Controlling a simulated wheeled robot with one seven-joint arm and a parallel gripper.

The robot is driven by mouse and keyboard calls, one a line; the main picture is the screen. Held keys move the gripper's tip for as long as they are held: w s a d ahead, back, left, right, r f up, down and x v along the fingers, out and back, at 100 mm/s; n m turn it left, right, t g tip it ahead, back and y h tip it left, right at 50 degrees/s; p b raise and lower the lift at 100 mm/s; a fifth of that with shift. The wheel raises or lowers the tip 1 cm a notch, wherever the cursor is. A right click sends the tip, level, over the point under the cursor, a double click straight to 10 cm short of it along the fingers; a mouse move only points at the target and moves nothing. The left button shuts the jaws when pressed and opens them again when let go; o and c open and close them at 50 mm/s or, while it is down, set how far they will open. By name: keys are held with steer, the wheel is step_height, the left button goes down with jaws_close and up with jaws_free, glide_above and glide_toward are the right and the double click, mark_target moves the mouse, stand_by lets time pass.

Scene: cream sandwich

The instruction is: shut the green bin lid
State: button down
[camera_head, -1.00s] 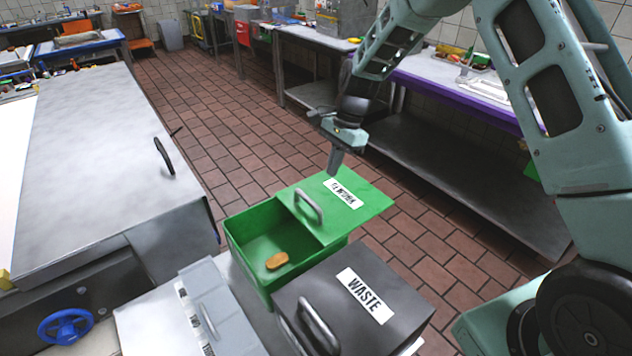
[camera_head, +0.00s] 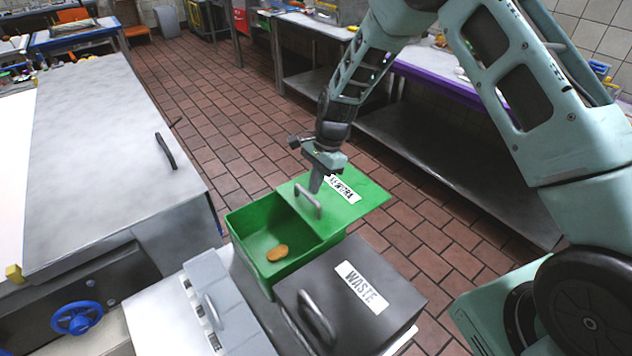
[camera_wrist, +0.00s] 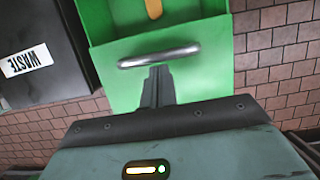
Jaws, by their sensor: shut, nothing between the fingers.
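The green bin (camera_head: 243,239) stands open on its left part, and an orange-brown piece (camera_head: 277,252) lies inside on its floor. Its flat green lid (camera_head: 372,192) is slid back to the right, with a white label and a grey bar handle (camera_head: 307,201). My gripper (camera_head: 315,188) is shut and empty, with its tips over the lid, just on the label side of the handle. In the wrist view the fingers (camera_wrist: 157,85) are together right beside the handle (camera_wrist: 160,57). I cannot tell whether they touch it.
A dark bin marked WASTE (camera_head: 385,277) stands in front of the green bin. A grey lidded container (camera_head: 228,310) is at front left. A steel counter (camera_head: 110,150) is on the left. Tiled floor (camera_head: 235,135) lies open behind.

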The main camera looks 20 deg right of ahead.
steer(key=s+a, duration=0.2)
steer(key=a, duration=0.6)
steer(key=s+a, duration=0.3)
steer(key=a, duration=0.4)
steer(key=shift+a, duration=0.4)
steer(key=shift+s+a, duration=0.1)
steer(key=shift+s, duration=0.05)
steer(key=w+d+r+b, duration=0.2)
steer(key=d+r+b, duration=0.1)
steer(key=d+r, duration=0.55)
steer(key=s+a+r+n+b, duration=0.1)
steer(key=s+a+r+n, duration=0.15)
steer(key=s+n, duration=0.35)
steer(key=s+a+r+n+b, duration=0.1)
steer(key=s+r+n+b, duration=0.2)
steer(key=s, duration=0.5)
steer(key=s+d+n+t+h, duration=0.1)
steer(key=s+d+n, duration=0.5)
steer(key=s+n, duration=0.7)
steer(key=s+f+h+b, duration=0.1)
steer(key=s, duration=0.2)
steer(key=shift+h, duration=0.3)
steer(key=shift+r, duration=0.1)
